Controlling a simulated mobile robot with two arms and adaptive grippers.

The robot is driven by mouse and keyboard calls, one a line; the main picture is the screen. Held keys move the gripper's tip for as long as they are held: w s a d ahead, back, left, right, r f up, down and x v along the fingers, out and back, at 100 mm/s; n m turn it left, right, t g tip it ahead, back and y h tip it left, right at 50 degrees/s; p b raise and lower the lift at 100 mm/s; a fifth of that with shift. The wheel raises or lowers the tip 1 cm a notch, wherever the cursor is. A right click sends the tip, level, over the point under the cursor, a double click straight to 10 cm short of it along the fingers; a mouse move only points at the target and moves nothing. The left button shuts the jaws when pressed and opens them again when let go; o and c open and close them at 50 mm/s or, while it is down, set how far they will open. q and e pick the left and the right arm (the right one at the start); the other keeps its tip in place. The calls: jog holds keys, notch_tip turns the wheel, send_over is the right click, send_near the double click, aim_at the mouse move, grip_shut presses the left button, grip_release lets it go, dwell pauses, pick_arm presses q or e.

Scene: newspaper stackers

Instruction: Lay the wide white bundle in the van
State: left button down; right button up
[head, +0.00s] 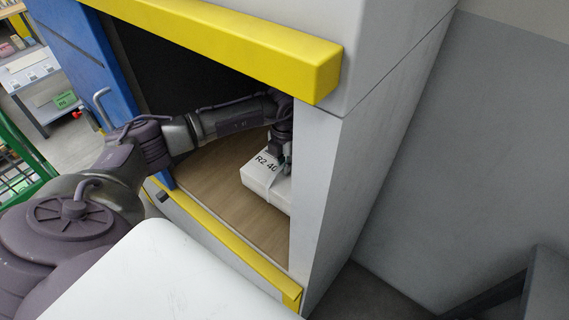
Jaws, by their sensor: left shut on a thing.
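The wide white bundle (256,184), marked "R2 40" on top and bound with a strap, is inside the van on its wooden floor (215,179). Its right end is hidden behind the van's grey side wall. My left arm reaches in through the opening under the yellow bar. My left gripper (283,162) points down at the top of the bundle and is shut on it. The fingertips show only in part. Whether the bundle's whole underside touches the floor I cannot tell. My right gripper is out of view.
The van (400,60) has a yellow bar (235,40) above the opening, a yellow sill (225,240) below and a blue door (85,50) at left. A green wire cage (20,160) and a table (40,75) stand further left. The wooden floor left of the bundle is clear.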

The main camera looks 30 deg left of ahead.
pick_arm(q)
jog(key=shift+w+f+b, duration=0.1)
jog(key=shift+f+b, duration=0.25)
jog(key=shift+b, duration=0.1)
dwell(0.3)
